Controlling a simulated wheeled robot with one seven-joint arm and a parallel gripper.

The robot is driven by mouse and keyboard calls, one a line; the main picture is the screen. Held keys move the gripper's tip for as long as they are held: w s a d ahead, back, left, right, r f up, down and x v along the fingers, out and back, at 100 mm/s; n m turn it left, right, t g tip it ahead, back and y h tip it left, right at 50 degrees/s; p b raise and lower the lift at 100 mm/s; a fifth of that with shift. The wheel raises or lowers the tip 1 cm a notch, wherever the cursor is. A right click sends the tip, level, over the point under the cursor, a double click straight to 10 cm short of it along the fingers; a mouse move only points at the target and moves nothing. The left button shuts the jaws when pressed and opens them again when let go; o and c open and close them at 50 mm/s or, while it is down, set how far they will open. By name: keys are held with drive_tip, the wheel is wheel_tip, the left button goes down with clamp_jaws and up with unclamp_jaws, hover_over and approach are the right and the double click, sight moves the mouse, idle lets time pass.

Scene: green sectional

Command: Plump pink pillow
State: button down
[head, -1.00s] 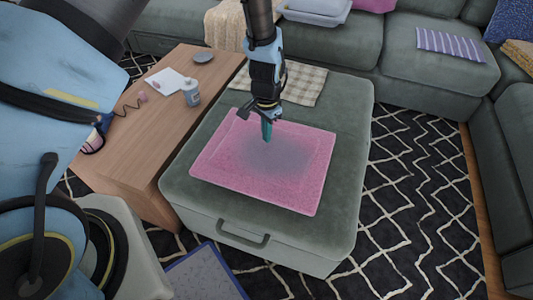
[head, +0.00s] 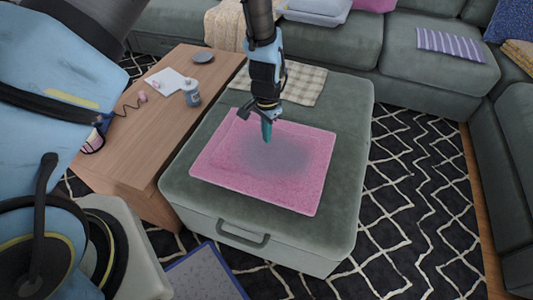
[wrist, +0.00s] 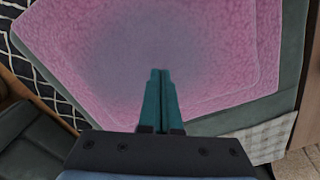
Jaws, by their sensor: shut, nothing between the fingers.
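The pink pillow (head: 230,165) lies flat on top of the green ottoman (head: 340,130). It has a raised border and a greyish, darker patch around its middle. In the wrist view the pillow (wrist: 215,50) fills most of the upper picture. My gripper (head: 266,138) points down over the back part of the pillow, with its teal fingers shut and empty. In the wrist view the fingers (wrist: 158,85) are side by side in front of the pillow. I cannot tell whether the fingertips touch it.
A checked cloth (head: 300,85) lies on the ottoman behind the pillow. A wooden table (head: 150,125) to the left holds a bottle (head: 191,95), paper and a dish. A green sectional (head: 440,65) stands behind and right. Patterned rug (head: 420,200) floor lies open at right.

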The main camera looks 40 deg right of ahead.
drive_tip(key=shift+f, duration=0.3)
drive_tip(key=shift+f+b, duration=0.4)
drive_tip(key=shift+f, duration=0.1)
idle(0.8)
drive_tip(key=shift+r+p, duration=0.6)
drive_tip(key=shift+r, duration=0.15)
drive_tip(key=shift+f, duration=0.4)
drive_tip(key=shift+f+b, duration=0.35)
drive_tip(key=shift+b, duration=0.15)
drive_tip(key=shift+f, duration=0.15)
idle(0.4)
drive_tip(key=shift+r+p, duration=0.55)
drive_tip(key=shift+r, duration=0.25)
